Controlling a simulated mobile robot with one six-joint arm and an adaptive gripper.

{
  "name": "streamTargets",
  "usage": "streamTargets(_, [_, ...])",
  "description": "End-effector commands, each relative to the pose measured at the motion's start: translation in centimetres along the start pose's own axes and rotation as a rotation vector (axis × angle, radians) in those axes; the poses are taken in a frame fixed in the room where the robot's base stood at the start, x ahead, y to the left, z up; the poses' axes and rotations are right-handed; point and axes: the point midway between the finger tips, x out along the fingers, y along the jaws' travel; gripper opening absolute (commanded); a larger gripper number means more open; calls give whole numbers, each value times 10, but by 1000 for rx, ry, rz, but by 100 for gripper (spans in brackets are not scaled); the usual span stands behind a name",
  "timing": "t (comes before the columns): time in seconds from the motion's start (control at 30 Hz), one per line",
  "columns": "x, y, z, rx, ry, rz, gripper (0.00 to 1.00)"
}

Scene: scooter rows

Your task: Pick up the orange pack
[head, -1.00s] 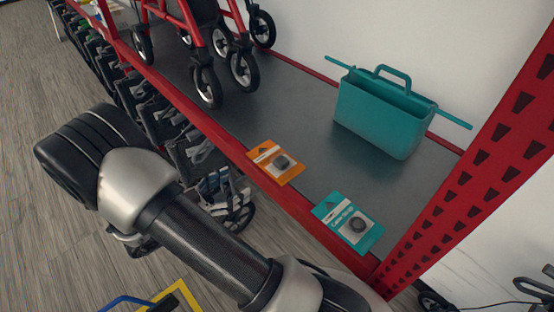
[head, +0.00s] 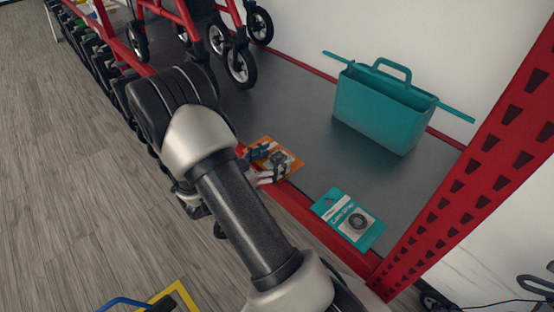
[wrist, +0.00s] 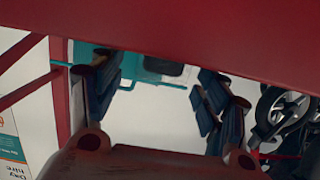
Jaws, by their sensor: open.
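The orange pack (head: 293,164) lies flat on the dark shelf near its red front edge in the head view. My gripper (head: 266,162) is at that front edge, overlapping the pack's near-left part and hiding some of it. Its fingers are apart with nothing held between them. Whether they touch the pack cannot be told. In the wrist view my gripper (wrist: 160,82) shows two dark fingers spread apart, with a red beam across the top of the picture. The orange pack cannot be made out there.
A teal pack (head: 335,203) lies to the right on the same shelf. A teal basket (head: 385,112) stands behind. A red perforated post (head: 470,165) rises at the right. A red-framed rollator (head: 200,35) stands at the back left. Bare shelf (head: 300,115) lies between.

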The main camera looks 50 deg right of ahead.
Motion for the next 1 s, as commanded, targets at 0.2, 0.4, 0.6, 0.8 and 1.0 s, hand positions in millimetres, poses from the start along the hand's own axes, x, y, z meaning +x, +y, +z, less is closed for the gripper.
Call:
streamTargets(0.2, [12,0,0,0,-1,-1,68])
streamTargets(0.4, [12,0,0,0,0,-1,64])
streamTargets(0.6, [12,0,0,0,0,-1,51])
streamTargets(0.8, [12,0,0,0,0,-1,38])
streamTargets(1.0, [11,0,0,0,0,-1,24])
